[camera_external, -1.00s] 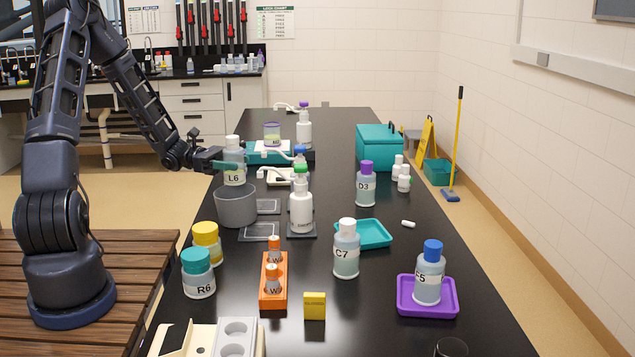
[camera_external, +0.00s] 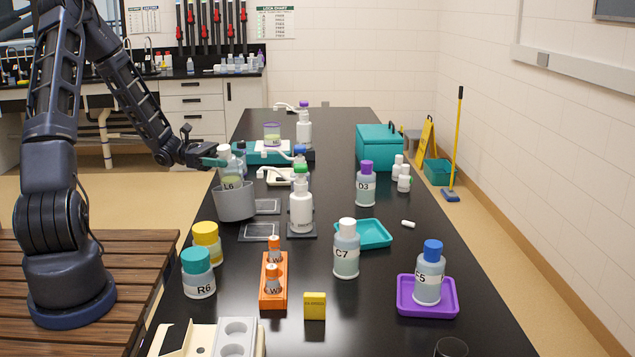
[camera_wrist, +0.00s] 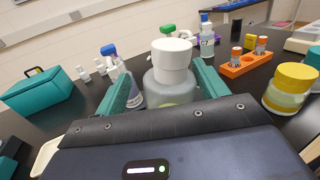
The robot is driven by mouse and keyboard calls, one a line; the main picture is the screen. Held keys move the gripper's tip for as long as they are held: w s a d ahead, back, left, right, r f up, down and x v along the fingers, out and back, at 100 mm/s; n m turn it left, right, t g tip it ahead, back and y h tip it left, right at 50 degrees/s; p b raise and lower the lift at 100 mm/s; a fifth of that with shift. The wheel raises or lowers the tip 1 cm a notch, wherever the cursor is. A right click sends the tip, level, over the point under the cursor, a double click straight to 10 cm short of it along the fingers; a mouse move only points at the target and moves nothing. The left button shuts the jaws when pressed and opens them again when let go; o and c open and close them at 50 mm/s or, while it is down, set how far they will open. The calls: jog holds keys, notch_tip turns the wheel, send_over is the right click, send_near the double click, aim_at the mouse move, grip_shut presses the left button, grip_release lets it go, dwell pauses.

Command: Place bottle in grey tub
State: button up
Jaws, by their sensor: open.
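The L6 bottle (camera_external: 230,183), clear with a white cap, stands slightly tilted inside the grey tub (camera_external: 235,207). The tub's wall hides its lower part. My gripper (camera_external: 219,161) is at the bottle's upper part, from the left. In the wrist view, the bottle (camera_wrist: 172,88) is between my two teal fingers, which are open on either side of it. The tub cannot be made out in the wrist view.
Another bottle (camera_external: 242,157) stands just behind the tub. A white dispenser bottle (camera_external: 301,207) stands to the right, and a yellow-capped jar (camera_external: 207,243) in front. Flat grey plates (camera_external: 260,231) lie beside the tub. The bench's right side has bare room.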

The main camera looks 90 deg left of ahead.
jog(key=v, duration=0.9)
jog(key=shift+s, duration=0.3)
jog(key=w+d+r+m+g, duration=0.2)
jog(key=w+d+m+g, duration=0.25)
jog(key=d, duration=0.45)
jog(key=w+d+r+m+g+h, duration=0.1)
jog(key=w+d+r+m+g, duration=0.3)
jog(key=d, duration=0.5)
jog(key=w+d+r+m+g, duration=0.1)
jog(key=w+d+m+g, duration=0.1)
jog(key=d+m+g, duration=0.55)
jog(key=s+d+r+m+t+y, duration=0.2)
jog(key=s+d+r+m+y, duration=0.2)
jog(key=d+m, duration=0.3)
jog(key=s+d+r+m+t+y, duration=0.2)
jog(key=s+d+r+m, duration=0.3)
jog(key=d, duration=0.7)
notch_tip(320, 180, up, 3)
jog(key=m+y, duration=0.1)
jog(key=m, duration=0.2)
jog(key=shift+f+y, duration=0.2)
jog(key=shift+y, duration=0.2)
